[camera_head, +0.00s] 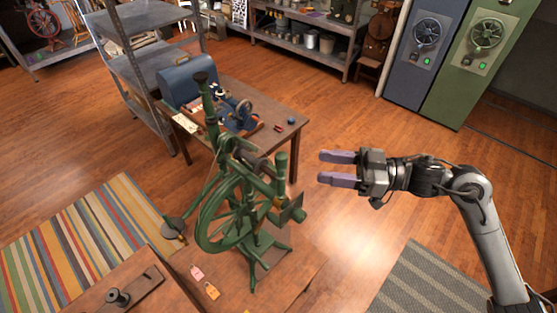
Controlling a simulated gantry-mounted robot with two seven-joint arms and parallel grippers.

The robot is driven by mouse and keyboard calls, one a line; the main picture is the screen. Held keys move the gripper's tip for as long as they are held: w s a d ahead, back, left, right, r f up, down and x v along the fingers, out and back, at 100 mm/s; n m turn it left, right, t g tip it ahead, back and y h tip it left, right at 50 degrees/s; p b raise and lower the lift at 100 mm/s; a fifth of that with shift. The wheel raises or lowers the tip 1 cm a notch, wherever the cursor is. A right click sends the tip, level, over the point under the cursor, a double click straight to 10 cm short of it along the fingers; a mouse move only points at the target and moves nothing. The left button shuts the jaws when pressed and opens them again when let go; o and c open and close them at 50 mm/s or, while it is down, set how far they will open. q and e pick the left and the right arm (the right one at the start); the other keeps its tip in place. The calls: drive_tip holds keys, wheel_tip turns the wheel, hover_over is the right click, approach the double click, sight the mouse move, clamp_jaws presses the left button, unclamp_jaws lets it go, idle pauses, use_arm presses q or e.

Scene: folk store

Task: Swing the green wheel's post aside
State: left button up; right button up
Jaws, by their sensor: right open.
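My left gripper is not in this view.
A wooden table (277,108) with a blue-cased sewing machine is behind the wheel. A metal shelf (150,65) stands at the back left. A wooden bench (166,294) is at the front left. The floor right of the table is clear.

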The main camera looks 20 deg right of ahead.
sight(281, 160)
drive_tip(key=shift+p+x, duration=1.65)
drive_tip(key=shift+x, duration=3.75)
drive_tip(key=shift+r, duration=0.15)
clamp_jaws()
